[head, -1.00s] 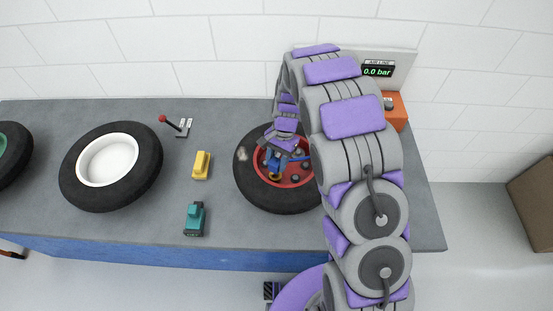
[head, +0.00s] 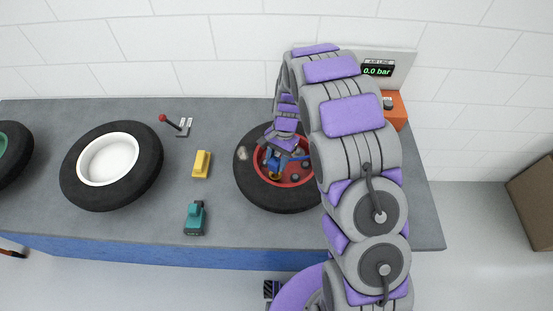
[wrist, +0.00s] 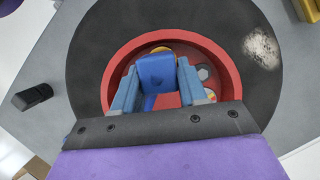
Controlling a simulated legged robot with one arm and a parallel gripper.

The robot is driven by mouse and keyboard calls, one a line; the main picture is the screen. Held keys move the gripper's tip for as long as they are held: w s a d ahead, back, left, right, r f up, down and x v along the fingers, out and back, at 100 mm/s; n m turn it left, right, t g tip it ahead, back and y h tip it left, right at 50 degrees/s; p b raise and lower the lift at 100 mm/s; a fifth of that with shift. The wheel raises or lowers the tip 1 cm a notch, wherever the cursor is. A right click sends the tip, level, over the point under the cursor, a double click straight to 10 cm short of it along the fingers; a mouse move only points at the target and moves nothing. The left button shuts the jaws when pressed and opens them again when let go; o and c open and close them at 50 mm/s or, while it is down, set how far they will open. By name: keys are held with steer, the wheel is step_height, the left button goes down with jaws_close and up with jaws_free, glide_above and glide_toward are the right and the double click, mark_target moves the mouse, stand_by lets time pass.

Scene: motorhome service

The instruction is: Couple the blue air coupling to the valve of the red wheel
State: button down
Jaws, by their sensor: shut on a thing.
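The red wheel (head: 296,176) lies flat on the bench in its black tyre (head: 270,200). In the wrist view its red rim (wrist: 115,68) surrounds my gripper's fingers. My gripper (wrist: 156,90) is over the inside of the rim, shut on the blue air coupling (wrist: 157,70). In the head view the gripper (head: 275,168) is partly covered by my arm. The valve cannot be made out; the coupling and fingers cover that part of the wheel, so I cannot tell whether the coupling touches it.
A white-rimmed wheel (head: 108,160), a yellow block-like item (head: 202,164), a teal item (head: 195,217) and a red-knobbed lever (head: 178,124) are on the bench (head: 225,120) to the left. The air line display (head: 377,70) at the back right reads 0.0 bar above an orange box (head: 399,112).

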steer(key=shift+f, duration=0.85)
steer(key=shift+f, duration=0.85)
steer(key=c, duration=0.5)
jaws_free()
steer(key=p+v, duration=0.2)
steer(key=v, duration=1.4)
steer(key=s+d+r+n+b, duration=0.1)
steer(key=s+d+r, duration=0.3)
steer(key=s+r, duration=0.4)
steer(key=s+d+n+b, duration=0.1)
steer(key=s+d, duration=0.1)
steer(key=s, duration=0.7)
steer(key=s+d+r+n+t+h+b, duration=0.1)
steer(key=s+d+n, duration=0.1)
steer(key=s, duration=0.8)
steer(key=s+d+r+n+h+b, duration=0.1)
steer(key=s+d+n, duration=0.1)
steer(key=s, duration=0.8)
steer(key=shift+s+d+r, duration=0.15)
steer(key=shift+s+d, duration=0.05)
steer(key=shift+d, duration=0.25)
